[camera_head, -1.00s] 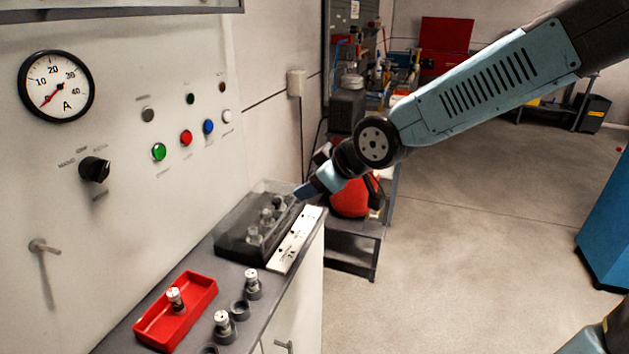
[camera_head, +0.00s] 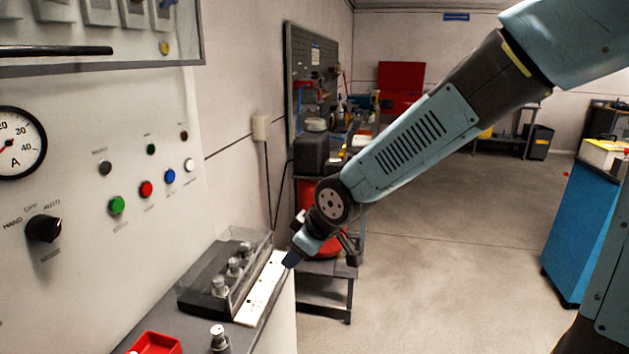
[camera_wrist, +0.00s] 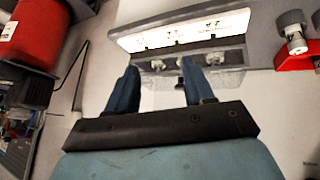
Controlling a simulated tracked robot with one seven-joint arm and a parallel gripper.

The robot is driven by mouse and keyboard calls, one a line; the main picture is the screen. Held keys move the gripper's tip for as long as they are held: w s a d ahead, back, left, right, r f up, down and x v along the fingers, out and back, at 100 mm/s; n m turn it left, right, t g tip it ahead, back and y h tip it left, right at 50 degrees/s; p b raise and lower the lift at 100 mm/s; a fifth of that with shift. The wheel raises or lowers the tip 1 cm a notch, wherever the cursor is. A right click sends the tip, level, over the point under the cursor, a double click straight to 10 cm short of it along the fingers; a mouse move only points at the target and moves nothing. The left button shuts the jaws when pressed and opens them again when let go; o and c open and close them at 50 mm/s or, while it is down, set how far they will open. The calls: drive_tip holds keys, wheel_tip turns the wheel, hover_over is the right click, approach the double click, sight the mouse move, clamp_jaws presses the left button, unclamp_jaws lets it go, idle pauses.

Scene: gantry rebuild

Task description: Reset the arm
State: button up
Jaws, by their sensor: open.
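My gripper (camera_head: 291,259) is at the end of my blue-grey arm, at the right end of the shelf below the control panel. In the wrist view my gripper (camera_wrist: 158,78) shows two blue fingers spread apart with nothing between them. A dark holder with a clear cover (camera_head: 226,270) holds several grey-and-silver plugs, to the left of the gripper. A white labelled strip (camera_head: 262,290) lies along its front, close to the fingertips. Whether the fingers touch the strip cannot be told.
A red tray (camera_head: 155,344) and a loose plug (camera_head: 219,338) are on the shelf's near end. The panel has a black rotary switch (camera_head: 44,229) and coloured buttons. A cart (camera_head: 325,290) with a red container stands behind the arm.

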drive_tip(key=d+f+m+h, duration=0.2)
drive_tip(key=d+m+h, duration=0.35)
drive_tip(key=d, duration=0.85)
drive_tip(key=s+d+r+m, duration=0.8)
drive_tip(key=s+d+r, duration=0.6)
drive_tip(key=r, duration=0.1)
drive_tip(key=shift+s+d+r+t, duration=0.25)
drive_tip(key=shift+d+r+t, duration=0.1)
drive_tip(key=shift+t, duration=0.05)
drive_tip(key=shift+c, duration=0.9)
drive_tip(key=shift+s, duration=0.1)
